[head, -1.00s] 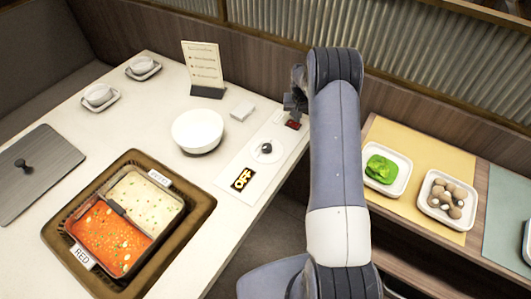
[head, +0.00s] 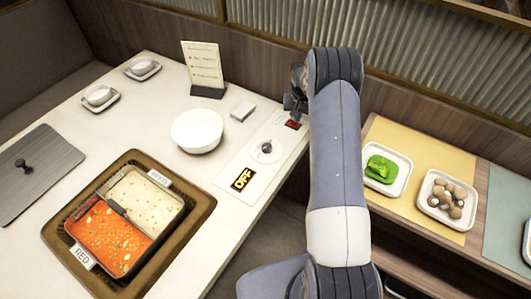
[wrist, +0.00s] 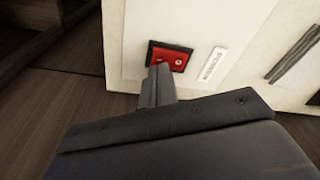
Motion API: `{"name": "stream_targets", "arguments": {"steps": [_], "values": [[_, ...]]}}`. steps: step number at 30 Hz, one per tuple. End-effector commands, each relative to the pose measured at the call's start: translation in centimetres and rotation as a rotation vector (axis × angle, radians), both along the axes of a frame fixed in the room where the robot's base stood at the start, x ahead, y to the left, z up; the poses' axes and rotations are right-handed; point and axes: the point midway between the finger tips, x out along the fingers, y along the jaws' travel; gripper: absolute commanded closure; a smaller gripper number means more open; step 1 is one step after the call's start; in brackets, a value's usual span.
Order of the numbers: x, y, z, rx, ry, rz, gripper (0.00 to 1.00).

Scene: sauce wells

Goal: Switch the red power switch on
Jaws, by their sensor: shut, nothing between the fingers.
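The red power switch (head: 292,125) sits in a black frame on the white control panel near the table's right edge. In the wrist view the red switch (wrist: 170,58) is next to a label reading POWER (wrist: 212,66). My gripper (wrist: 160,70) is shut and empty, its tip right at the switch's lower left part, overlapping it in the picture; I cannot tell whether it touches. In the head view my gripper (head: 294,103) is just above the switch, partly hidden by my arm. The display (head: 243,179) on the panel reads OFF.
A round knob (head: 266,148) is on the panel between switch and display. A two-part soup pot (head: 153,221) is set in the table. Food trays (head: 398,185) stand at right.

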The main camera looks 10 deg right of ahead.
Motion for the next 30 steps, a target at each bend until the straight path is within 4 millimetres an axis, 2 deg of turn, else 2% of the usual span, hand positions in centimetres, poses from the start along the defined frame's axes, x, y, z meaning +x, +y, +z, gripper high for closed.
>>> {"name": "stream_targets", "arguments": {"steps": [30], "values": [[0.0, 0.0, -1.0, 0.000, 0.000, 0.000, 1.00]]}}
